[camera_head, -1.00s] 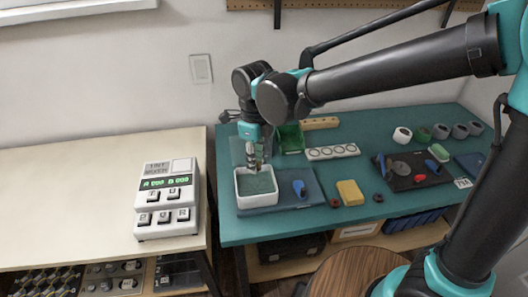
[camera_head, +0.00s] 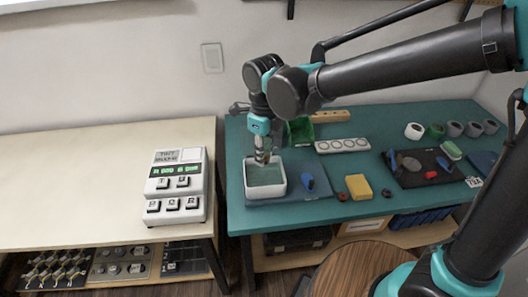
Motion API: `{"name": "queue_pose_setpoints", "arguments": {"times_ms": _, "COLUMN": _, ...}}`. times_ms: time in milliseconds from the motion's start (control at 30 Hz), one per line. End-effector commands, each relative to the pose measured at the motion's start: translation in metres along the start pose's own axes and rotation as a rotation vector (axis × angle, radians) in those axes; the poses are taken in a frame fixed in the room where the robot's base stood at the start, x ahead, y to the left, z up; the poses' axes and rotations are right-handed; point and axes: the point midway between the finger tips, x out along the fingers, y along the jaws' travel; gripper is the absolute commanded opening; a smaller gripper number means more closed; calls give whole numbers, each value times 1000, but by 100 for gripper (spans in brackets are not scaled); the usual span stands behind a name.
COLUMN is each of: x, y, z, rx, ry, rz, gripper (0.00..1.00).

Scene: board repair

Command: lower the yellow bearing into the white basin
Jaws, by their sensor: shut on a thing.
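The white basin (camera_head: 279,190) stands on a blue mat at the left end of the teal bench, with a grey-green inside. My gripper (camera_head: 262,159) points down over the far part of the basin. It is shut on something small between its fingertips. The yellow bearing cannot be made out separately at this size; the fingers hide most of what they hold. I cannot tell whether the fingertips are above the rim or just inside it.
A blue object (camera_head: 308,182) lies right of the basin, with a yellow block (camera_head: 359,187) beyond it. A green bin (camera_head: 300,131) and a white strip with rings (camera_head: 343,145) stand behind. A white keypad device (camera_head: 177,187) stands on the pale table at left.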

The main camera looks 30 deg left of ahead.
Motion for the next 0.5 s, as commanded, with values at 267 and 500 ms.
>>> {"name": "queue_pose_setpoints", "arguments": {"times_ms": 267, "x": 13, "y": 0, "z": 0, "rx": 0, "ry": 0, "rz": 0, "gripper": 1}}
{"name": "queue_pose_setpoints", "arguments": {"times_ms": 500, "x": 24, "y": 0, "z": 0, "rx": 0, "ry": 0, "rz": 0, "gripper": 1}}
